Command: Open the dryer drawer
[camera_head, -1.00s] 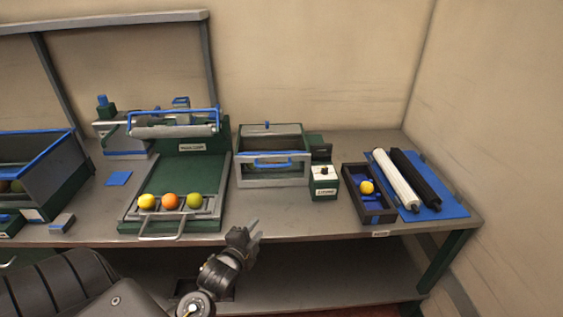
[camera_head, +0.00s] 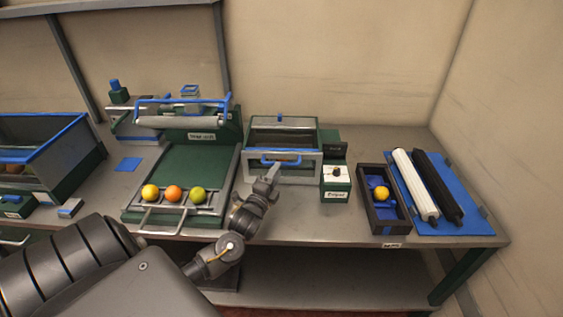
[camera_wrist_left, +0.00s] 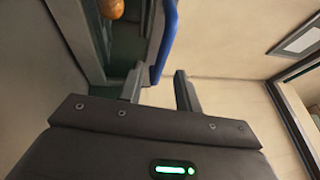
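The dryer (camera_head: 297,171) is a grey and green box with a clear front and a blue handle (camera_head: 281,158) on its drawer. It looks closed. My left gripper (camera_head: 271,170) is just in front of the handle, at its left half. In the left wrist view, my left gripper (camera_wrist_left: 158,86) has its two fingers apart, and the blue handle (camera_wrist_left: 167,40) runs down to between the fingertips. I cannot tell whether they touch it. An orange fruit (camera_wrist_left: 111,8) shows behind the handle. My right gripper is not in view.
A green tray (camera_head: 190,164) with yellow, orange and green fruits stands left of the dryer. A control box with a knob (camera_head: 336,172) stands close on its right. Further right are a dark tray (camera_head: 371,212) with a yellow fruit and two rollers on a blue mat (camera_head: 462,179).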

